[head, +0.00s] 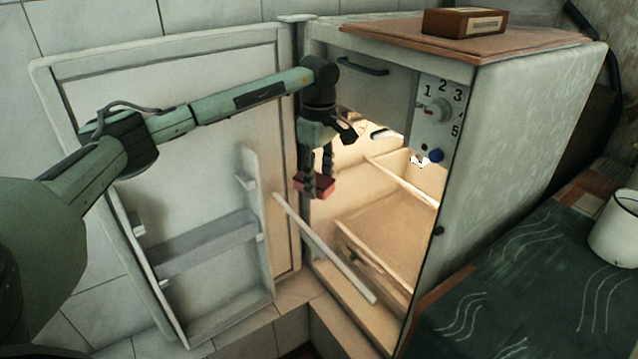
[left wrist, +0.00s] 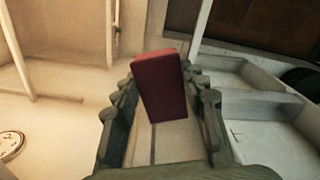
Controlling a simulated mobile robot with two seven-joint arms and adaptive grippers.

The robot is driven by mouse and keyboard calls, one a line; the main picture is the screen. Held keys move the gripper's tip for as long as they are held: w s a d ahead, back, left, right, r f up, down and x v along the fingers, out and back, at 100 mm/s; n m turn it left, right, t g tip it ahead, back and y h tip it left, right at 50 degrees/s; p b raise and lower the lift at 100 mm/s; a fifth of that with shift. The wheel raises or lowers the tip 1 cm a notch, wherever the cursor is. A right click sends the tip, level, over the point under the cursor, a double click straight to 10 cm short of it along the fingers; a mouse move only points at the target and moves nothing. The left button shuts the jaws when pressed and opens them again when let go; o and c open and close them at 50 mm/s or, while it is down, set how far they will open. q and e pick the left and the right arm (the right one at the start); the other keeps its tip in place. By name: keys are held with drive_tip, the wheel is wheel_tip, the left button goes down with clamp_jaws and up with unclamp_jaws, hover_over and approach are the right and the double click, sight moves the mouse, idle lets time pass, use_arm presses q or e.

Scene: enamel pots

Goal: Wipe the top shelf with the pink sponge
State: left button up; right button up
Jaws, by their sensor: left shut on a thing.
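The pink sponge (head: 315,186) is a small reddish block in the fingers of my left gripper (head: 318,172). In the left wrist view the sponge (left wrist: 160,84) sits between the two fingers of the gripper (left wrist: 163,110), which is shut on it. The gripper points down at the open front of the fridge (head: 530,110). In the head view it hangs before the left side of the lit interior. A shelf edge (head: 398,180) shows inside, to the right of the gripper; I cannot tell if it is the top shelf. My right gripper is not in view.
The fridge door (head: 190,130) stands open at the left, with door racks (head: 205,245) on its inner side. A pale bar (head: 322,248) crosses the lower front of the opening. A brown box (head: 465,22) lies on the fridge top. A white enamel pot (head: 615,228) stands at the right.

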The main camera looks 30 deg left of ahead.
use_arm(q)
drive_tip(key=shift+r, duration=1.5)
